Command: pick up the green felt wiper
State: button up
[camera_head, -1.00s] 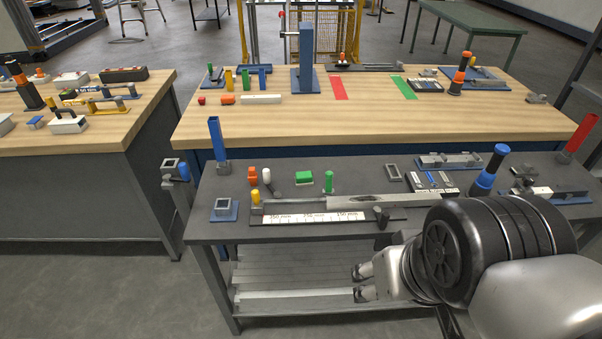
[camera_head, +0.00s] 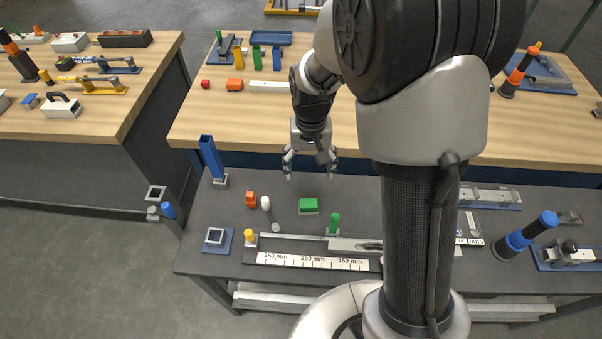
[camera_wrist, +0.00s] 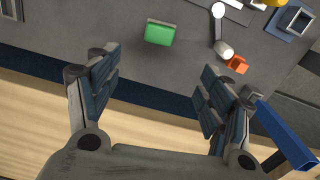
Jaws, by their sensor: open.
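The green felt wiper (camera_head: 308,204) is a small green block with a pale edge, lying on the dark grey bench top. My gripper (camera_head: 311,172) is open and empty, fingers pointing down, above the back part of the grey bench and behind the wiper in the head view. In the wrist view the wiper (camera_wrist: 160,34) lies beyond the fingertips, near the top and a little left of the middle. My open gripper (camera_wrist: 158,82) shows there with nothing between its fingers.
A green upright piece (camera_head: 334,222) stands close in front, by the ruler (camera_head: 312,262). A blue upright post (camera_head: 209,158) is at the back left. The wooden bench (camera_head: 230,125) lies behind.

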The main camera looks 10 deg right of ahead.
aim_at(309, 202)
jog(key=f+b, duration=0.1)
jog(key=f, duration=0.4)
jog(key=f+b, duration=0.2)
jog(key=f, duration=0.4)
jog(key=f+b, duration=0.2)
jog(key=f, duration=0.4)
jog(key=shift+s, duration=0.35)
jog(key=shift+r, duration=0.1)
jog(key=shift+c, duration=0.3)
jog(key=c, duration=1.1)
